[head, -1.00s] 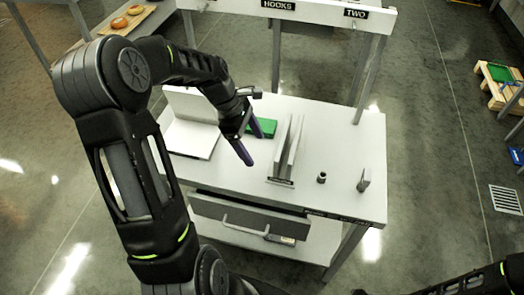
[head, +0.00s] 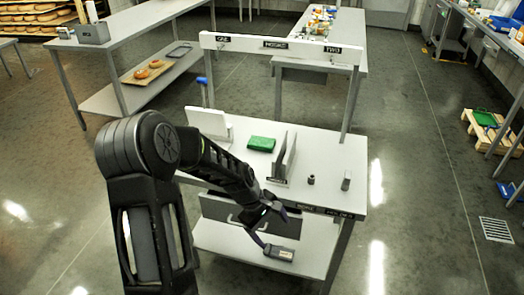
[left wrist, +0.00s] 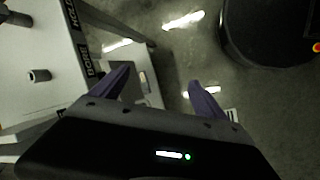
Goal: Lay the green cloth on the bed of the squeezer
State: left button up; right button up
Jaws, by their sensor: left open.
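The green cloth (head: 261,143) is a small flat folded block lying on the white bench top (head: 335,150), left of the upright grey plates. My left gripper (head: 276,230) is open and empty, in front of the bench and below its top, well apart from the cloth. Its two purple fingers (left wrist: 158,80) show spread in the left wrist view, with floor between them. I cannot tell for sure which thing is the squeezer. A white L-shaped stand (head: 209,124) with an upright back is left of the cloth. My right gripper is out of view.
A pallet with green (head: 485,120) is far right.

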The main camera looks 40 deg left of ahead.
pick_arm(q)
jog(key=s+d+f+m, duration=0.4)
jog(key=d+f+m, duration=0.15)
jog(key=d, duration=0.25)
jog(key=s+d+f+m, duration=0.4)
jog(key=d+f, duration=0.3)
jog(key=d, duration=0.1)
jog(key=s+d+f+m+g+h, duration=0.1)
jog(key=s+d+f+m, duration=0.3)
jog(key=s+d, duration=0.5)
jog(key=s+g, duration=0.1)
jog(key=s, duration=0.2)
jog(key=shift+s, duration=0.4)
